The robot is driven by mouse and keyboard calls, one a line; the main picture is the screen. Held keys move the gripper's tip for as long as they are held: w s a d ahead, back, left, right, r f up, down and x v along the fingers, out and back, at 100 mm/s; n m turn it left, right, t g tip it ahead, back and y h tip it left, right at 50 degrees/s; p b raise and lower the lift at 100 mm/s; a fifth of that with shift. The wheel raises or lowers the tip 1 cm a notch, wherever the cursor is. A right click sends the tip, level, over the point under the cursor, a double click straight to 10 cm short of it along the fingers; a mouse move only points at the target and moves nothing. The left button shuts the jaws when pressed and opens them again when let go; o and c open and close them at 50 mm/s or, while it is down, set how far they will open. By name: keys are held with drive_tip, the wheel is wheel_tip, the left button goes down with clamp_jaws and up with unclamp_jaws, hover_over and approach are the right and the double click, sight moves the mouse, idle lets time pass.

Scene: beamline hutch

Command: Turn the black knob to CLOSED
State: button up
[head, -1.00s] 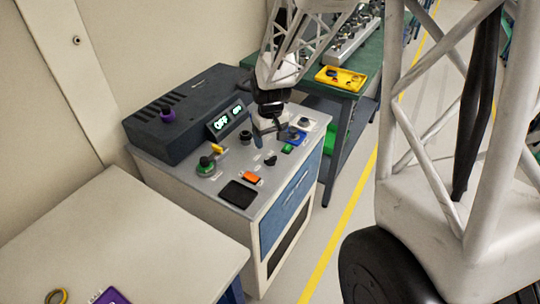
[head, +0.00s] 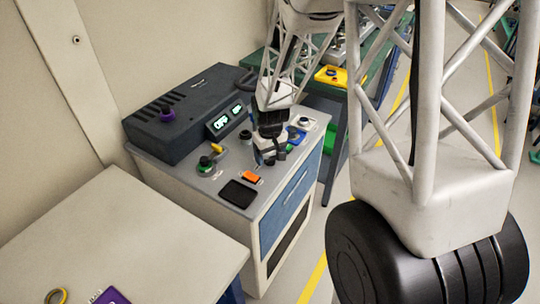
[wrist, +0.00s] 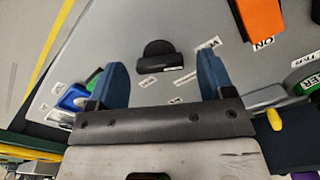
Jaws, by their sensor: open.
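The black knob (wrist: 160,62) is on the grey panel top in the wrist view, a dark disc with a raised bar lying nearly across the picture. It sits between the two blue fingers of my gripper (wrist: 161,66), with clear gaps on both sides. My gripper is open and not visibly touching the knob. Small white labels (wrist: 212,43) lie beside the knob, their words too small to read. In the head view my gripper (head: 266,156) points down over the panel and largely hides the knob.
An orange switch (head: 251,177) marked ON and a black pad (head: 238,194) are nearby. A blue part (head: 296,136) is behind the gripper. A dark console (head: 190,110) with a lit display stands at the back.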

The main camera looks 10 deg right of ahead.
drive_tip(key=shift+f, duration=0.2)
drive_tip(key=c, duration=0.9)
drive_tip(key=shift+m, duration=0.4)
drive_tip(key=m, duration=1.1)
drive_tip(key=shift+d, duration=0.1)
